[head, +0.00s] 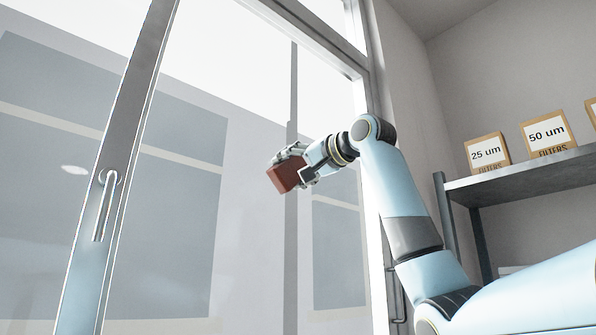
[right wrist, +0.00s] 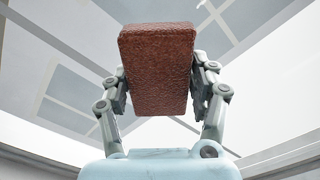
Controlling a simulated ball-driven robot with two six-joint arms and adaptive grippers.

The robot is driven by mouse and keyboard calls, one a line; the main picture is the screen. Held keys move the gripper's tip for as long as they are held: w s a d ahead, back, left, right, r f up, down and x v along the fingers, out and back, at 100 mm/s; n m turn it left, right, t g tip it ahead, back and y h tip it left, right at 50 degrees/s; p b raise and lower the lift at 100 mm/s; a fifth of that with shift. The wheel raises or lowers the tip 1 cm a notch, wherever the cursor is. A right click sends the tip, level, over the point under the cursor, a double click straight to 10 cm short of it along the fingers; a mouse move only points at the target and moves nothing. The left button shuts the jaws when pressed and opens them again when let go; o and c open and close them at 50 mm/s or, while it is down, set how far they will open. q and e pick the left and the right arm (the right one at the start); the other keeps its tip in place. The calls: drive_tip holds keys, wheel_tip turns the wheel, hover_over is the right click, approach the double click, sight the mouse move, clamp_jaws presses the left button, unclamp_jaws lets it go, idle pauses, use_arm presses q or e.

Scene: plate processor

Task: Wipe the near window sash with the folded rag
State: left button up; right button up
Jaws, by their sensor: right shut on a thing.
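The folded rag (head: 283,177) is a reddish-brown block in the head view. It fills the middle of the right wrist view (right wrist: 157,68), with a rough, textured surface. My right gripper (head: 292,164) is shut on the rag, one finger on each side of it. The gripper holds it up in front of the window's glass. The near window sash (head: 128,110) has a grey frame with a handle (head: 104,205) on the left and stands at an angle. I cannot tell whether the rag touches the glass. My left gripper is not in view.
A grey metal shelf (head: 520,178) stands on the right with filter boxes marked 25 um (head: 487,153) and 50 um (head: 548,134). The window frame's right upright (head: 375,250) runs beside my right arm. Large buildings show through the glass.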

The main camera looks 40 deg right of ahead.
sight(306, 163)
drive_tip(key=shift+s+a+p, duration=0.15)
drive_tip(key=shift+a+p, duration=0.4)
drive_tip(key=shift+a, duration=1.4)
drive_tip(key=shift+r+p, duration=1.3)
drive_tip(key=shift+r, duration=0.2)
drive_tip(key=shift+d+f, duration=0.1)
drive_tip(key=shift+d, duration=0.35)
drive_tip(key=shift+w+d+b, duration=0.2)
drive_tip(key=shift+d+b, duration=0.15)
drive_tip(key=shift+d, duration=2.05)
drive_tip(key=shift+w+d, duration=0.1)
drive_tip(key=shift+d, duration=1.55)
drive_tip(key=shift+a+p, duration=0.5)
drive_tip(key=shift+a, duration=0.1)
drive_tip(key=shift+s+a+p, duration=0.2)
drive_tip(key=shift+a+p, duration=0.25)
drive_tip(key=shift+a, duration=1.5)
drive_tip(key=shift+a+p, duration=0.4)
drive_tip(key=shift+a, duration=0.5)
drive_tip(key=shift+s+a+p, duration=0.1)
drive_tip(key=shift+a+p, duration=0.25)
drive_tip(key=shift+a, duration=0.7)
